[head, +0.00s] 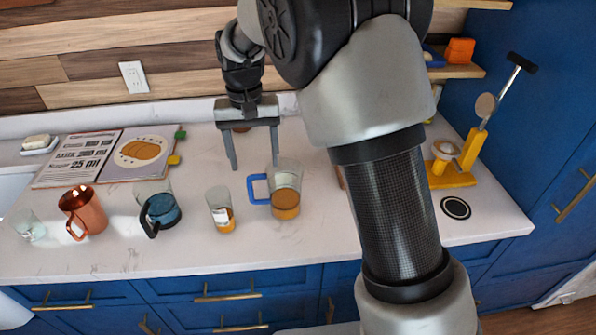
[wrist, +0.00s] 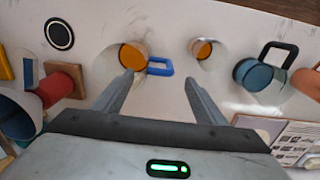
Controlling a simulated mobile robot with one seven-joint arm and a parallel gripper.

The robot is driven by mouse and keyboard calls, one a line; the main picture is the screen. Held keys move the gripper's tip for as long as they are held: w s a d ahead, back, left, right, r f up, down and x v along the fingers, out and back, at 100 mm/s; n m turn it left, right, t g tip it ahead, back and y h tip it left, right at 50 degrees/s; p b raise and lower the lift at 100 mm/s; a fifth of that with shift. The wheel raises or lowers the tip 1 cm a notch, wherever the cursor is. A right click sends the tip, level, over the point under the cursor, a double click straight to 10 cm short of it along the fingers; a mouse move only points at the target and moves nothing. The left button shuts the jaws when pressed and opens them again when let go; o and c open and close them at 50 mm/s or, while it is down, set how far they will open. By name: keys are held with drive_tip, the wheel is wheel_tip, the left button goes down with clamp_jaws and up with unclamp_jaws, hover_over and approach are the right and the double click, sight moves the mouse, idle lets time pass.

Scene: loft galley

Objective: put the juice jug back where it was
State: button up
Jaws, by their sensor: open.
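The juice jug (head: 285,201) is clear, with a blue handle on its left and orange juice low inside. It stands upright on the counter, and it also shows in the wrist view (wrist: 132,57). My gripper (head: 255,165) is open and empty, behind and left of the jug in the head view, fingers pointing down. In the wrist view my gripper (wrist: 160,78) has one fingertip overlapping the jug's near edge; I cannot tell whether they touch. A round black-and-white mark or coaster (head: 455,208) lies bare at the right; it is also in the wrist view (wrist: 59,33).
A glass of orange liquid (head: 220,211), a blue-filled jug with black handle (head: 160,211), a copper mug (head: 83,211) and a small glass (head: 28,226) stand to the left. An open book (head: 105,159) lies behind. A yellow stand (head: 455,165) is at right. My arm hides some counter.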

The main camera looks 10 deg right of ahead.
drive_tip(key=s+d+r+t+y, duration=0.1)
drive_tip(key=s+d+r+t, duration=0.1)
drive_tip(key=s+d+r, duration=0.9)
drive_tip(key=s+d+r+t, duration=0.1)
drive_tip(key=s+d+t, duration=0.2)
drive_tip(key=s, duration=1.1)
drive_tip(key=d, duration=0.3)
drive_tip(key=shift+d+r+t+h, duration=0.2)
drive_tip(key=shift+t+h, duration=0.1)
drive_tip(key=shift+h, duration=0.1)
